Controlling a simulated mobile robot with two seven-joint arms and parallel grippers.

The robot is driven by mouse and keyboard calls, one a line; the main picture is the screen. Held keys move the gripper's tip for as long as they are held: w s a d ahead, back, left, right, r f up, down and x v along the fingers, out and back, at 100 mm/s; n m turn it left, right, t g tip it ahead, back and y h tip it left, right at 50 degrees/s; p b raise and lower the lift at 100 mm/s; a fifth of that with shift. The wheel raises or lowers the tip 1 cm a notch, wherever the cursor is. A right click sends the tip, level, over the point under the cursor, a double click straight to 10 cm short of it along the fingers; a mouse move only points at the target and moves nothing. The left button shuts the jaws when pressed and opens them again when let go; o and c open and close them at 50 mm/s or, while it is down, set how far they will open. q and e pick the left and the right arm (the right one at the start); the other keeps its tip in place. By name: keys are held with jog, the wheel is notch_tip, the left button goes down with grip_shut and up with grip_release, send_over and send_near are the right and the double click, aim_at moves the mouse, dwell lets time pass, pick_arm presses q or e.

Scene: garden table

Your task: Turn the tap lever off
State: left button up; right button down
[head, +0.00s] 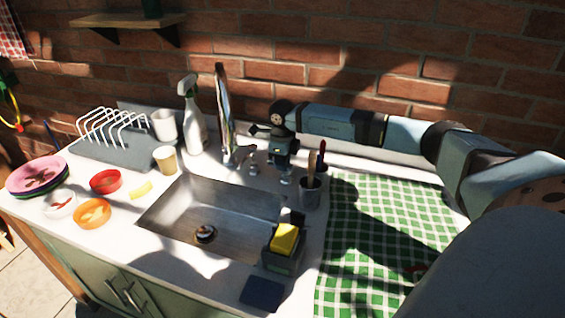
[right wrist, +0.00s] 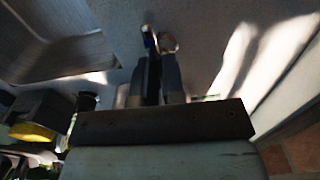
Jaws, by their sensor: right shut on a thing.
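The tall chrome tap (head: 224,115) stands behind the sink. A small chrome tap handle (head: 254,164) stands to the right of its base, left of my gripper. My right gripper (head: 285,168) reaches down behind the sink's right back corner, over a second small chrome fitting (head: 287,179). In the right wrist view, my right gripper's dark fingers (right wrist: 160,60) are close together, with a small shiny metal piece at their tips (right wrist: 168,43), which looks like the tap lever. The fingers hide most of it. My left gripper is not in view.
The steel sink (head: 165,215) is in the middle. A utensil cup (head: 310,192) stands just right of my gripper, and a caddy with a yellow sponge (head: 284,240) is at the front. A spray bottle (head: 191,120), dish rack (head: 95,150) and bowls are left. A green checked cloth (head: 370,240) lies right.

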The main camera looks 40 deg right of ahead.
jog(key=c, duration=1.2)
grip_release()
jog(key=shift+r+b, duration=0.3)
jog(key=shift+r, duration=6.6)
